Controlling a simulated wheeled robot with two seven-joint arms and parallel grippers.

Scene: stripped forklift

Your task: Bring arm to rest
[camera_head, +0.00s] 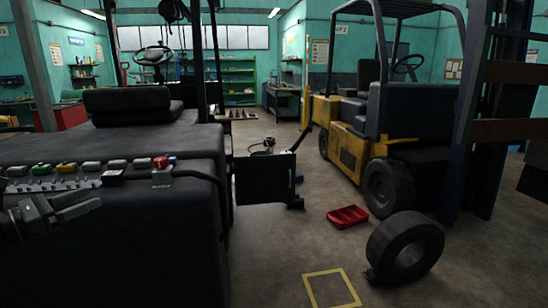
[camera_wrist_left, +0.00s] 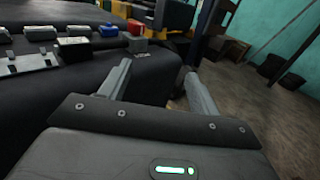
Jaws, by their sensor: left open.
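My left gripper (camera_head: 80,205) comes in from the left edge of the head view, beside the dark forklift body (camera_head: 180,240). It is open, and nothing shows between its fingers. In the left wrist view its two fingers (camera_wrist_left: 158,88) stand apart above the dark forklift surface, with the floor further off to the right. A row of coloured connectors runs along the forklift's top edge, including a red one (camera_head: 160,162) with a blue part beside it. My right gripper is not in view.
A yellow forklift (camera_head: 350,148) stands at the back right. A loose tyre (camera_head: 405,248) and a red tray (camera_head: 347,216) lie on the floor. A yellow square outline (camera_head: 331,271) marks the floor at the front. Green shelves (camera_head: 238,72) stand far back. Floor between is open.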

